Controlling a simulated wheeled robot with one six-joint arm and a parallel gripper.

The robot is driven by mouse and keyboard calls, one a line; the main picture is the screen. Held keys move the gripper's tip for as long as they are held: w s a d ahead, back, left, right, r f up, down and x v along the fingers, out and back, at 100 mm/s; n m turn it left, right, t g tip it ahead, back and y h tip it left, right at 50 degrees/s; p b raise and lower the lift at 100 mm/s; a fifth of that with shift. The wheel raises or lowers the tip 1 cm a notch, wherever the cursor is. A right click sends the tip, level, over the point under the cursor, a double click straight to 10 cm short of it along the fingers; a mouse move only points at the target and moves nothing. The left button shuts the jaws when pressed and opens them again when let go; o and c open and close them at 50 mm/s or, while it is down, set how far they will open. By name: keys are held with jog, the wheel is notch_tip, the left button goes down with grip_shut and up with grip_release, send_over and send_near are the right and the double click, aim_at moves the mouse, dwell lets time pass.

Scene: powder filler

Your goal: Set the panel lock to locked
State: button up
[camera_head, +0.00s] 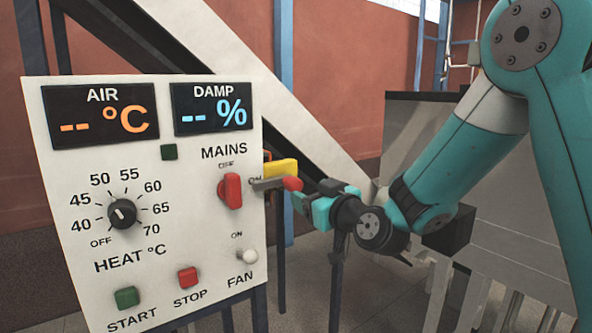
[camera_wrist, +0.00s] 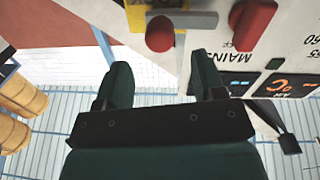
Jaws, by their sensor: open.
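A yellow bracket (camera_head: 283,168) with a grey lever (camera_head: 266,184) sits at the right edge of the white control panel (camera_head: 180,255). The lever ends in a red knob (camera_head: 293,184) and points right, roughly level. No lock label shows, so I cannot read its setting. My gripper (camera_head: 303,200) is just right of and below the knob. In the wrist view my gripper (camera_wrist: 164,72) is open and empty. There the red knob (camera_wrist: 160,33) lies ahead of the gap between the fingers, with the yellow bracket (camera_wrist: 146,15) behind it. Contact is not visible.
The red MAINS switch (camera_head: 231,191) is close left of the lever. The panel also bears a HEAT dial (camera_head: 123,213), a green START button (camera_head: 126,298), a red STOP button (camera_head: 188,277) and a FAN toggle (camera_head: 248,256). A diagonal beam (camera_head: 240,80) runs behind.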

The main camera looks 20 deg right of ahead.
aim_at(298, 187)
jog(key=p+x, duration=0.3)
jog(key=x, duration=0.2)
jog(key=shift+w+a+r, duration=0.1)
jog(key=shift+w+r, duration=0.05)
jog(key=shift+w, duration=0.1)
jog(key=shift+w+a+p, duration=0.1)
jog(key=shift+w+p, duration=0.2)
jog(key=shift+w, duration=0.15)
